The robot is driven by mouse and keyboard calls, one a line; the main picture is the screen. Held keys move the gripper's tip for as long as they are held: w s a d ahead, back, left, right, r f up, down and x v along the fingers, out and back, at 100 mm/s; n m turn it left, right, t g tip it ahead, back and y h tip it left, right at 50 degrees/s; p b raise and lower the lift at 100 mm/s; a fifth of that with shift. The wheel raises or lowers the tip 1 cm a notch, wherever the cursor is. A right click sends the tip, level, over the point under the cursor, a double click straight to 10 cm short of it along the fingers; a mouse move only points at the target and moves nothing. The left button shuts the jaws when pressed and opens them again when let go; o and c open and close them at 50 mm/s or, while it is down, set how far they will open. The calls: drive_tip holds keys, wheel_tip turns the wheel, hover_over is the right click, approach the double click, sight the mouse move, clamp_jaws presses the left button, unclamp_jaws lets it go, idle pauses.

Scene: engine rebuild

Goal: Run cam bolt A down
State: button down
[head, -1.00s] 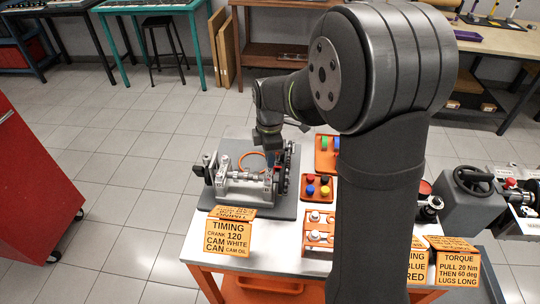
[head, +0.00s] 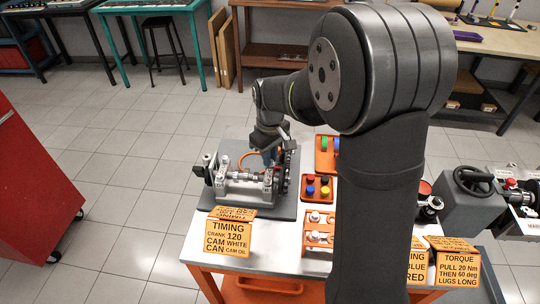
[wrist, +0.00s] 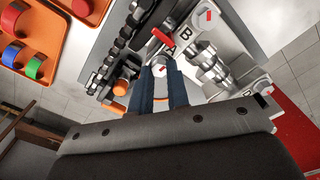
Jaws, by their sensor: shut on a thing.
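My gripper shows in the wrist view (wrist: 167,74) as two dark blue fingers pointing at the engine block. It is shut on cam bolt A (wrist: 160,66), a pale bolt head with a red mark, beside the cap marked A. The fingertips partly hide the bolt, so how deep it sits cannot be told. A second pale bolt head with a red mark (wrist: 207,15) stands by the cap marked B (wrist: 185,33). The metal camshaft (wrist: 215,68) runs alongside. In the head view, my gripper (head: 269,158) points down over the engine block (head: 245,188), its tips hard to make out.
The engine fixture rests on a grey mat (head: 232,213) on the cart. Orange trays with coloured caps (head: 318,188) and with white parts (head: 318,233) lie right of it. A timing sign (head: 229,235) stands at the front edge. A red cabinet (head: 35,190) is at left.

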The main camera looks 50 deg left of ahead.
drive_tip(key=m, duration=0.4)
drive_tip(key=shift+a+r+m, duration=0.1)
drive_tip(key=shift+r+m, duration=0.05)
drive_tip(key=shift+m, duration=0.15)
drive_tip(key=m, duration=0.5)
drive_tip(key=shift+w, duration=0.1)
drive_tip(key=m, duration=0.6)
drive_tip(key=shift+m, duration=0.4)
drive_tip(key=c, duration=1.6)
unclamp_jaws()
drive_tip(key=shift+c, duration=0.2)
wheel_tip(320, 180, up, 17)
drive_tip(key=shift+r, duration=0.2)
